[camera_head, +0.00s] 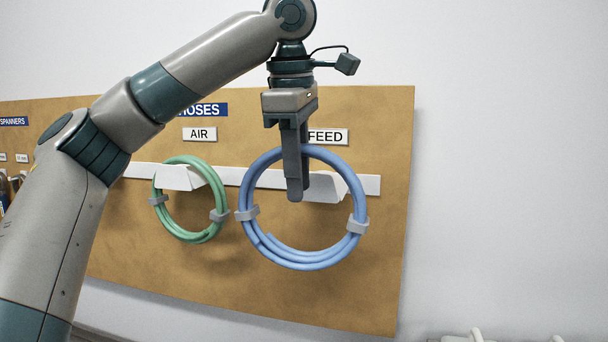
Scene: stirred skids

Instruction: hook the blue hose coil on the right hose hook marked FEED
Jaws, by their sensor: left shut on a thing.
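The blue hose coil (308,262) is in front of the right hose hook (325,188), below the FEED label (327,137). My left gripper (296,192) points down at the top of the coil and is shut on its upper part. The coil hangs upright, with two grey clips on its sides. The white hook plate shows inside the ring, beside the gripper fingers. The gripper hides part of the hook and the label's left edge. I cannot tell whether the coil rests on the hook. My right gripper is not in view.
A green hose coil (205,237) hangs on the left hook (180,178) under the AIR label (199,134), close to the blue coil. A white rail (235,175) crosses the brown board (200,280). Spanners hang at the far left. White wall is clear on the right.

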